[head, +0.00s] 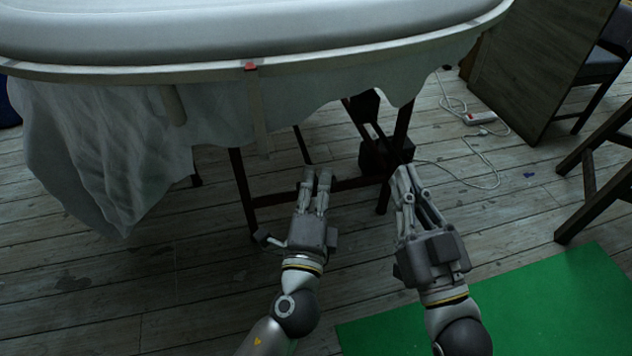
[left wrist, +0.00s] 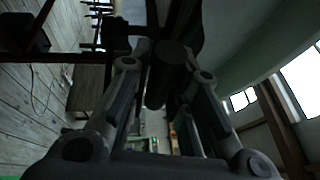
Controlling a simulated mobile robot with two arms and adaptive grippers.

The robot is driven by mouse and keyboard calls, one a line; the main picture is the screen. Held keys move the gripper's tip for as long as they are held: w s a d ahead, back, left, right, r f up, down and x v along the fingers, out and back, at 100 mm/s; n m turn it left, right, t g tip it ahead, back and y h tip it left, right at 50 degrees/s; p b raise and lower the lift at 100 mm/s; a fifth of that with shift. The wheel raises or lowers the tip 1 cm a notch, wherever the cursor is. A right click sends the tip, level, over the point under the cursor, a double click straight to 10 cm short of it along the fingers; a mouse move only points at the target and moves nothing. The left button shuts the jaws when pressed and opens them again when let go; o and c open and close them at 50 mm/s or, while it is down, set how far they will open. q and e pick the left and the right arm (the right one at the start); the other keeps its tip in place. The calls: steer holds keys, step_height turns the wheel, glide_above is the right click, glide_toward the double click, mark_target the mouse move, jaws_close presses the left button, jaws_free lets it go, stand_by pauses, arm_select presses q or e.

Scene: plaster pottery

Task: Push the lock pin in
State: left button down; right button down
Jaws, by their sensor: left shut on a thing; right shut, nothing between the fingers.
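My left gripper (head: 317,178) is low in front of the dark stand under the white-draped table in the head view. In the left wrist view its fingers (left wrist: 160,68) are closed around a dark cylindrical piece (left wrist: 168,78), with its round end toward the camera. I cannot tell for certain whether this piece is the lock pin; in the head view it is not distinguishable. My right gripper (head: 404,176) is shut and empty, to the right of the left one, in front of the stand's right leg.
The table's pale rim (head: 130,72) with a red tab (head: 250,67) overhangs the dark stand (head: 243,190). White cloth (head: 95,150) hangs at left. A power strip (head: 480,117) and cable lie on the plank floor. A green mat (head: 560,300) and dark chairs are at right.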

arm_select(q)
steer(key=c, duration=1.5)
jaws_free()
steer(key=shift+r, duration=0.5)
steer(key=shift+o, duration=0.8)
steer(key=shift+f, duration=0.2)
steer(key=v, duration=1.2)
